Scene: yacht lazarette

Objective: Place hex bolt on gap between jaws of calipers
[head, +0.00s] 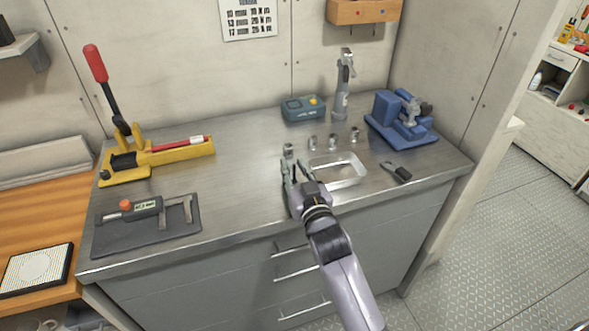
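The calipers (146,208) lie on a dark mat (119,239) at the left front of the steel counter. They have a small display and an orange knob, and their jaws stand apart with a gap at the right end. Several small metal pieces stand at the back of the counter: one at the left (289,150), others farther right (333,141). They are too small to tell which is the hex bolt. My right gripper (293,165) is over the counter just in front of the leftmost piece, its fingers apart. I see nothing clearly held. My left gripper is out of view.
A shallow metal tray (361,171) is right of my gripper, with a dark clip-like item (397,172) beyond. A yellow lever press (180,152), teal box (303,108), grey upright tool (343,90) and blue vise (402,118) stand behind. The centre-left counter is clear.

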